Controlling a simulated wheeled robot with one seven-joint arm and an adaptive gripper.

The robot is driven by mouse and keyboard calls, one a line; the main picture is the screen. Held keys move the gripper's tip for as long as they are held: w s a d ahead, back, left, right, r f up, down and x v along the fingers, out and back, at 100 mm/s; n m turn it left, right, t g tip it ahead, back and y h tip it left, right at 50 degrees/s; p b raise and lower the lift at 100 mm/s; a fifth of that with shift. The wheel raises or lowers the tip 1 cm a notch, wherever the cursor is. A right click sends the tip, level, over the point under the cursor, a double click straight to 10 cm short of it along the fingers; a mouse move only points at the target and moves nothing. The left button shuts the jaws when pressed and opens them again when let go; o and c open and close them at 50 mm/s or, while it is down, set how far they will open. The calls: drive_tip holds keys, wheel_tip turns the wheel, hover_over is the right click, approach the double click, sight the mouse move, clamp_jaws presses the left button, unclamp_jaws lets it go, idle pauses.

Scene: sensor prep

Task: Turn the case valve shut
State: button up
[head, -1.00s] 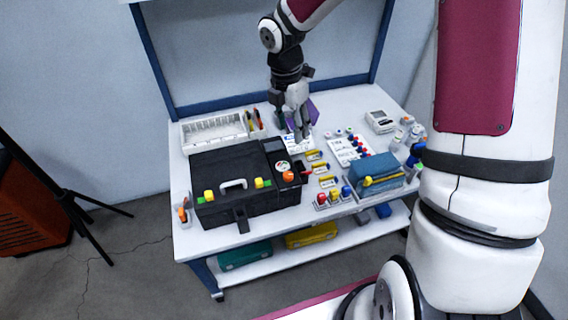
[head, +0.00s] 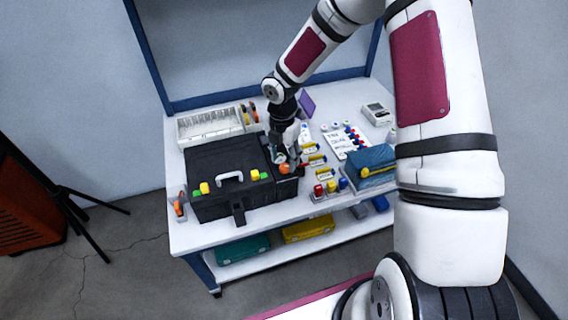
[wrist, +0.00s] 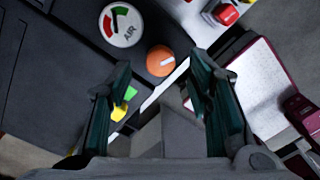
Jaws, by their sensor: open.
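The black case (head: 222,161) stands on the white workbench with a carry handle on its lid. An orange round valve knob (wrist: 160,61) with a white pointer mark sits on its right-hand panel, beside a round AIR gauge (wrist: 121,25) with red and green zones. The knob also shows in the head view (head: 284,169). My gripper (head: 288,161) is at that panel, close to the knob. In the wrist view its two fingers (wrist: 160,72) are spread apart, with the knob between and ahead of their tips. I cannot tell whether either finger touches it.
Red, yellow and blue knobs (head: 330,188) stand right of the case, near a blue pouch (head: 371,166). A clear parts tray (head: 209,125) lies behind the case. Small yellow-labelled items (head: 316,160) lie close to the gripper's right.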

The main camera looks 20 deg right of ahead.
sight(284, 168)
drive_tip(key=shift+f, duration=1.35)
drive_tip(key=shift+c, duration=0.2)
clamp_jaws()
